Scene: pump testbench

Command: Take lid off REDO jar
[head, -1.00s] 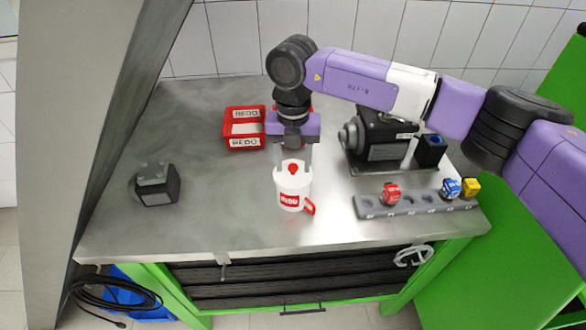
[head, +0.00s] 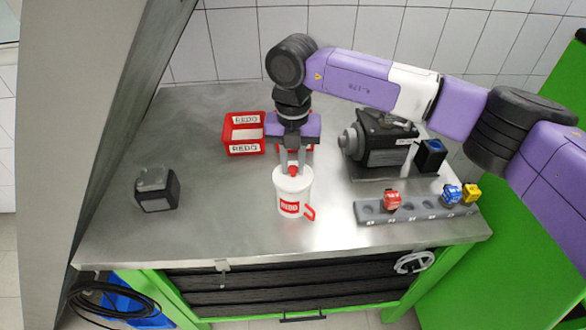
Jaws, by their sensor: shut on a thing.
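The REDO jar (head: 283,201) is a white jar with a red label and a red handle at its lower right. It stands upright on the metal bench, in the middle of the head view. Its white lid (head: 284,176) with a red knob (head: 293,170) sits on top of the jar. My gripper (head: 293,167) points straight down from above, with its fingers shut on the knob. I see no gap between lid and jar.
Red REDO bins (head: 243,149) stand behind the jar to the left. A dark pump (head: 385,150) and a grey rack (head: 415,212) with red, blue and yellow cubes lie to the right. A dark block (head: 157,190) is at the left. The bench between block and jar is clear.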

